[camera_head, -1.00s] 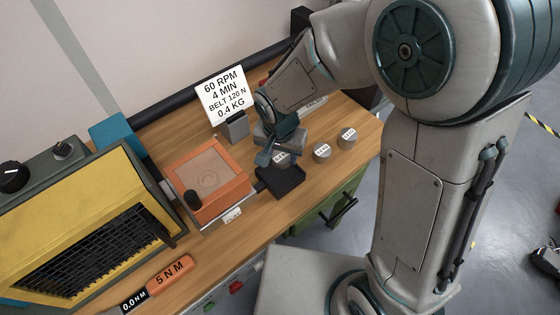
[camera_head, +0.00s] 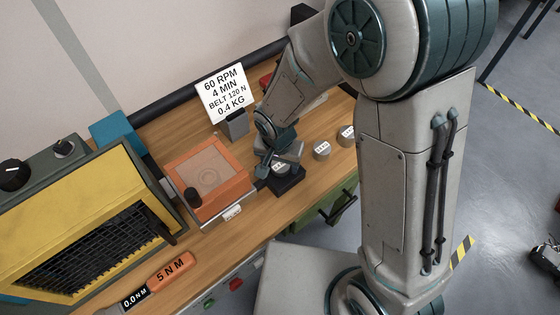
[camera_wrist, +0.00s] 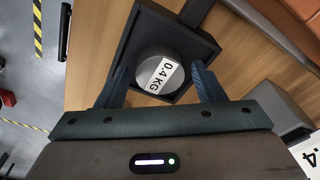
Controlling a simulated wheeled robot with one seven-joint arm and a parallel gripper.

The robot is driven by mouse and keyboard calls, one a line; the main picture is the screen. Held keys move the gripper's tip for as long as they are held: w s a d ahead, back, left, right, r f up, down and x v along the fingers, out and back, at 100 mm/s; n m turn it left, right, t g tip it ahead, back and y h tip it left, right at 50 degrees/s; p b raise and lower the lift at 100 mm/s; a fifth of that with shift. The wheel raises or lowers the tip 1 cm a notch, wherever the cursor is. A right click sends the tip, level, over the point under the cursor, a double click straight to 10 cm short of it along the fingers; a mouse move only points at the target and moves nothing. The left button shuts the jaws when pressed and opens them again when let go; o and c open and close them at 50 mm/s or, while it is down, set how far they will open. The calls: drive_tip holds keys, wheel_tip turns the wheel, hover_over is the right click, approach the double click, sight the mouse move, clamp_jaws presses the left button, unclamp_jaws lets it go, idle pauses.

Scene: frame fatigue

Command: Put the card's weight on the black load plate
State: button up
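The card (camera_head: 222,92) reads 60 RPM, 4 MIN, BELT 120 N, 0.4 KG. The round grey weight marked 0.4 KG (camera_wrist: 160,74) is within the raised rim of the black load plate (camera_wrist: 206,45) in the wrist view. In the head view the weight (camera_head: 280,168) shows over the plate (camera_head: 292,185), partly behind my gripper (camera_head: 277,160). In the wrist view my gripper (camera_wrist: 164,82) has one finger on each side of the weight, with a small gap at both sides, so it looks open. The weight's underside is hidden.
Two other grey weights (camera_head: 322,149) (camera_head: 346,132) stand on the wooden bench to the right. An orange-framed unit with a black knob (camera_head: 208,180) is left of the plate. A yellow machine (camera_head: 85,225) and an orange torque tool (camera_head: 168,272) lie further left.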

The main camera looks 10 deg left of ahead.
sight(278, 170)
drive_tip(key=shift+r, duration=0.1)
drive_tip(key=shift+a+r, duration=0.1)
drive_tip(key=shift+r, duration=0.45)
wheel_tip(278, 170, up, 11)
drive_tip(key=s, duration=0.2)
drive_tip(key=s+d+r, duration=0.2)
drive_tip(key=d, duration=0.5)
drive_tip(key=s+d+r+n+t, duration=0.1)
drive_tip(key=s+d+r, duration=0.1)
drive_tip(key=d, duration=0.6)
drive_tip(key=s+d+r+t, duration=0.1)
drive_tip(key=s+d+r, duration=0.1)
drive_tip(key=d+r, duration=0.2)
drive_tip(key=d, duration=0.3)
drive_tip(key=shift+d+r+n, duration=0.2)
drive_tip(key=shift+d+n, duration=0.1)
drive_tip(key=shift+d, duration=0.1)
